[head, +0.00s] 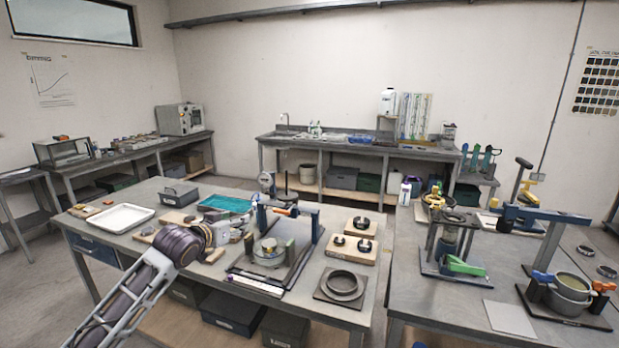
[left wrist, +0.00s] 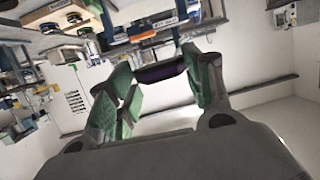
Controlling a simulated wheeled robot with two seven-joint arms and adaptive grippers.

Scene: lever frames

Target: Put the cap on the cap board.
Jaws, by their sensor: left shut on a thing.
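My left gripper (head: 238,236) reaches in from the lower left over the near table, beside the left post of the lever frame (head: 318,238). In the left wrist view, its green-padded fingers (left wrist: 160,76) are shut on a dark, slightly purple piece seen edge-on, which looks like the cap (left wrist: 160,73). I cannot make the cap out in the head view. A wooden board with two dark round pieces (head: 335,254), which may be the cap board, lies to the right of the frame. A smaller similar board (head: 351,232) is behind it. My right gripper is not in view.
A pot (head: 268,258) stands inside the lever frame. A dark ring (head: 342,283) lies on a plate at the table's front right. A white tray (head: 118,218), a grey caddy (head: 178,194) and a teal tray (head: 226,203) occupy the left and back. More lever frames stand on the right table (head: 430,318).

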